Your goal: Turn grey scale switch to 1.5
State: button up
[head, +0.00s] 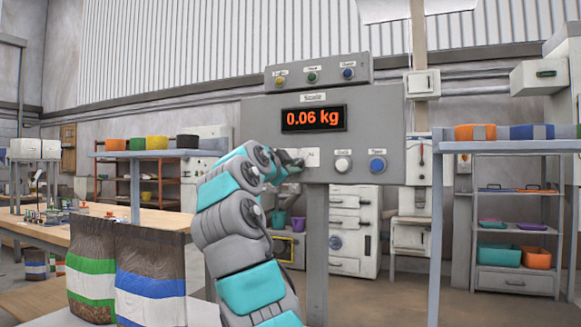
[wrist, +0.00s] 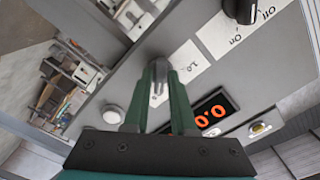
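The grey scale switch (wrist: 158,76) is on the front of the grey scale panel. It sits between my gripper's two green fingertips, with no clear gap on either side. A white label reading about "1.0" (wrist: 193,67) is beside it. In the head view my gripper (head: 294,163) reaches the panel's lower left and hides most of the switch. The display (head: 314,118) above reads 0.06 kg; it partly shows in the wrist view (wrist: 211,113). The switch's pointer direction is not clear.
A white button (head: 342,163) and a blue button (head: 377,165) are right of my gripper. A black Off/On knob (wrist: 241,10) shows in the wrist view. Two filled bags (head: 150,275) stand at the lower left, near my arm. Shelves with coloured bins flank the panel.

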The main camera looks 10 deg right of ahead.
grip_shut()
dwell(0.4)
jog(key=shift+d+n+b, duration=0.15)
jog(key=shift+n+b, duration=0.25)
jog(key=shift+n, duration=4.4)
jog(key=shift+f, duration=0.1)
